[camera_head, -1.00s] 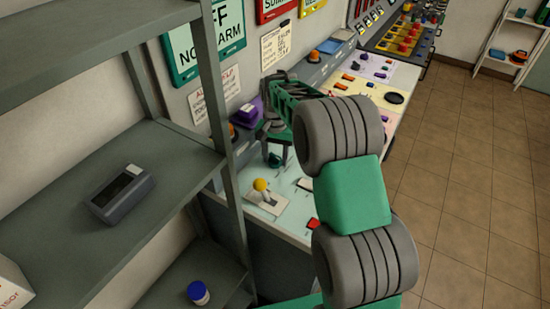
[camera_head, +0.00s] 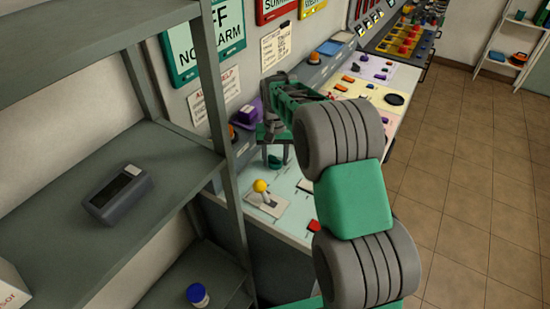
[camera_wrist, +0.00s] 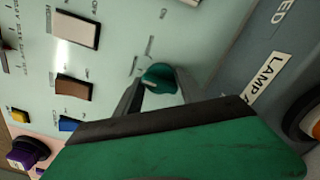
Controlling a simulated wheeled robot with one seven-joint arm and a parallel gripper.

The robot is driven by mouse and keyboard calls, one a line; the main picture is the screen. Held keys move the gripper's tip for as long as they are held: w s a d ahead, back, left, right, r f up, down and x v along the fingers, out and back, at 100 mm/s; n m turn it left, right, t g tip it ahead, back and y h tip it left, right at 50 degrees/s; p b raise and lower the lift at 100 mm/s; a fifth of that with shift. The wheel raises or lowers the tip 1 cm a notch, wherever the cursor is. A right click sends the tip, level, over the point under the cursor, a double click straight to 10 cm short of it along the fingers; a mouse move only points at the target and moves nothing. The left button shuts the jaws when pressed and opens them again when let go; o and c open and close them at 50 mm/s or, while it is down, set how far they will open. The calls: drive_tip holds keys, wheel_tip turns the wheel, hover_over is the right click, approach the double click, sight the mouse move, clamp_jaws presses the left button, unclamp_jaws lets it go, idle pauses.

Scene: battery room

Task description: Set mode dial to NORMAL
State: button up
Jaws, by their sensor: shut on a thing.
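The mode dial appears to be the small round teal knob (camera_wrist: 158,77) on the pale panel in the wrist view. A white pointer line shows on it, but the position labels around it are too small and blurred to read. My gripper (camera_wrist: 157,86) has its dark fingers on either side of the knob and is shut on it. The green gripper body covers the lower part of that view. In the head view my gripper (camera_head: 275,150) reaches down to the panel, and the teal knob (camera_head: 276,161) shows partly between the fingers.
A yellow-knobbed lever (camera_head: 261,186) stands near the panel's front. White (camera_wrist: 75,28) and brown (camera_wrist: 73,86) rocker switches sit left of the dial. A LAMP label (camera_wrist: 264,78) is on the grey housing at right. Grey shelving (camera_head: 190,165) stands close on the left.

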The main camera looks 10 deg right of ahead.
sight(275, 158)
drive_tip(key=o, duration=1.2)
drive_tip(key=shift+o, duration=0.2)
wheel_tip(275, 158, up, 7)
drive_tip(key=shift+r+b, duration=0.15)
drive_tip(key=shift+b, duration=0.45)
drive_tip(key=shift+r, duration=0.35)
drive_tip(key=shift+s+r, duration=0.15)
drive_tip(key=shift+r, duration=0.05)
drive_tip(key=s+r+n+t, duration=0.1)
drive_tip(key=s+r, duration=0.2)
drive_tip(key=s, duration=0.4)
drive_tip(key=s+r+t, duration=0.1)
drive_tip(key=s+r, duration=0.1)
drive_tip(key=s, duration=0.5)
drive_tip(key=s+f+n+t, duration=0.1)
drive_tip(key=s+f, duration=0.3)
drive_tip(key=s, duration=0.7)
drive_tip(key=shift+t, duration=0.3)
